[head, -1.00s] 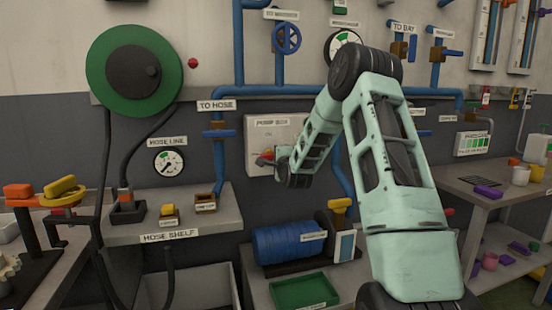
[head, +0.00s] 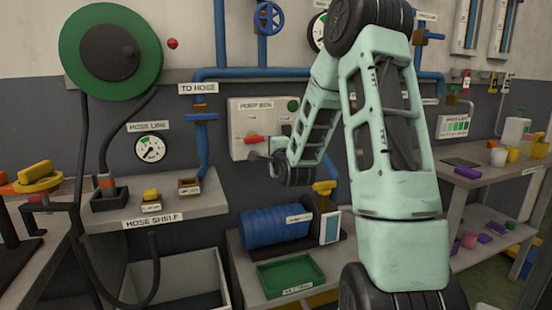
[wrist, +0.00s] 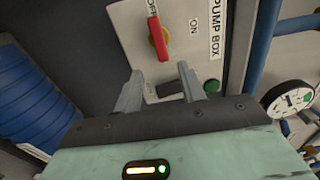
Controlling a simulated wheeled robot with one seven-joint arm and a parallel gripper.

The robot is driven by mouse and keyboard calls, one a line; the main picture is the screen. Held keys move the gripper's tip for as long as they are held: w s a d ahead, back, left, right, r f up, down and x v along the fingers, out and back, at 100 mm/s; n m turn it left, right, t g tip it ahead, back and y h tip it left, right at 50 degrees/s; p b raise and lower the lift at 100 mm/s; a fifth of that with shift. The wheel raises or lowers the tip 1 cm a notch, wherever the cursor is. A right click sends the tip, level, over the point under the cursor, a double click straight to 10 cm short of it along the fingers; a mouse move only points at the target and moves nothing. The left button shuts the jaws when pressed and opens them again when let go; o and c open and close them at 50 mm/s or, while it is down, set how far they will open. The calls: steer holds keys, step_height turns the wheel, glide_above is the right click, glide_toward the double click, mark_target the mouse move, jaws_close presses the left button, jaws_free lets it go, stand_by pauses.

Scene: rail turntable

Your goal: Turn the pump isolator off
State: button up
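The pump box (head: 240,113) is a pale panel on the wall. It also shows in the wrist view (wrist: 130,35), turned on its side, with OFF and ON labels. Its isolator is a red handle (wrist: 158,38) on a yellow mount. The handle lies toward the OFF label, not ON. In the head view the red handle (head: 251,139) lies about level. My gripper (wrist: 160,85) is open and empty. Its two fingers are apart from the handle, with a gap between. In the head view my gripper (head: 258,156) is just below the handle, partly hidden by my wrist.
A green round button (wrist: 212,87) sits on the box close to one finger. A blue drum (head: 270,228) and green tray (head: 288,277) stand below. Blue pipes (head: 203,140) run beside the box. A hose shelf (head: 200,205) is at the left.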

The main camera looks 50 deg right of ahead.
steer(key=v, duration=0.6)
steer(key=shift+s+a, duration=0.15)
stand_by(0.3)
